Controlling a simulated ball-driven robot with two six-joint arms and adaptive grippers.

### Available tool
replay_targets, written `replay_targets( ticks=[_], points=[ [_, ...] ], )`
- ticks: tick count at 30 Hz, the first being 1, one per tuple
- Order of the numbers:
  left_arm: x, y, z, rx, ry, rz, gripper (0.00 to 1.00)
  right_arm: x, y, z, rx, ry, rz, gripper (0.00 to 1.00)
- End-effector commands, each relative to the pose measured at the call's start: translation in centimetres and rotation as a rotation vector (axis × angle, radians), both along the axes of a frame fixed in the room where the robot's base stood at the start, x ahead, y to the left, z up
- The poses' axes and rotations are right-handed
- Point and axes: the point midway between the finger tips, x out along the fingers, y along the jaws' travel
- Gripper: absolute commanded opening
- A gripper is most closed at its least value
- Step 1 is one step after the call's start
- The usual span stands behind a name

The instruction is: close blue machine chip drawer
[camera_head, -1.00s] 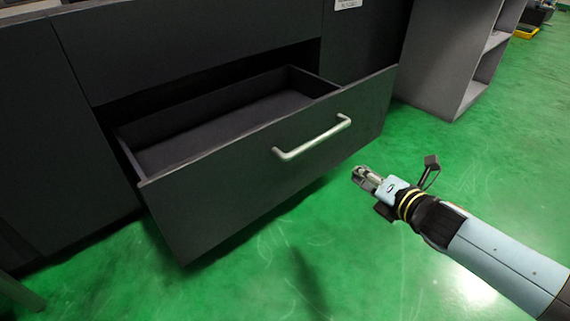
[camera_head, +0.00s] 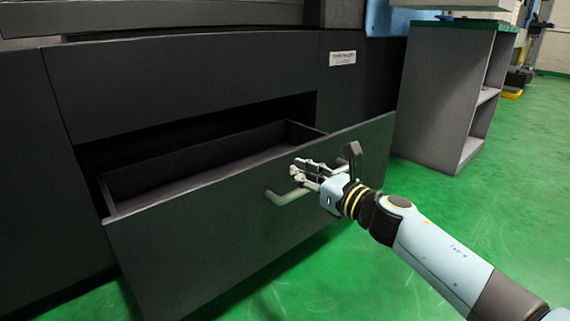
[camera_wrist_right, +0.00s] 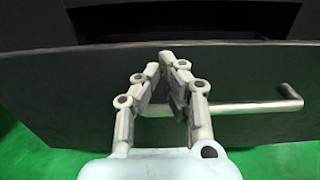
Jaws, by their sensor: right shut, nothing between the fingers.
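The dark grey chip drawer (camera_head: 215,235) is pulled out of the dark machine (camera_head: 190,85), and its empty inside shows. Its silver bar handle (camera_head: 284,198) is on the front panel, partly covered by my right gripper (camera_head: 300,170). The right gripper is shut and empty, in front of the drawer front at handle height. In the right wrist view the shut fingertips (camera_wrist_right: 172,58) point at the drawer front (camera_wrist_right: 60,95), with the handle (camera_wrist_right: 260,106) passing behind the fingers. I cannot tell whether they touch. My left gripper is not in view.
A grey open shelf cabinet (camera_head: 440,95) with a green top stands right of the machine. A small label (camera_head: 342,58) is on the machine's front.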

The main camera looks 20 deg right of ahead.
Motion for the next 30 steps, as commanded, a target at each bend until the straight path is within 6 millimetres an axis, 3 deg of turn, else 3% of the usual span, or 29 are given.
replay_targets(
  ticks=[3,9,30],
  points=[
    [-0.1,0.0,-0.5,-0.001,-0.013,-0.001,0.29,2.2,0.8,-0.2,0.002,0.001,0.000,0.00],
    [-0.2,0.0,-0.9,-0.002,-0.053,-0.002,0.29,4.3,1.6,-0.3,0.002,0.003,0.000,0.00],
    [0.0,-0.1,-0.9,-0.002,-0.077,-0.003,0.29,5.4,2.0,-0.1,0.002,0.002,0.000,0.00]
  ],
)
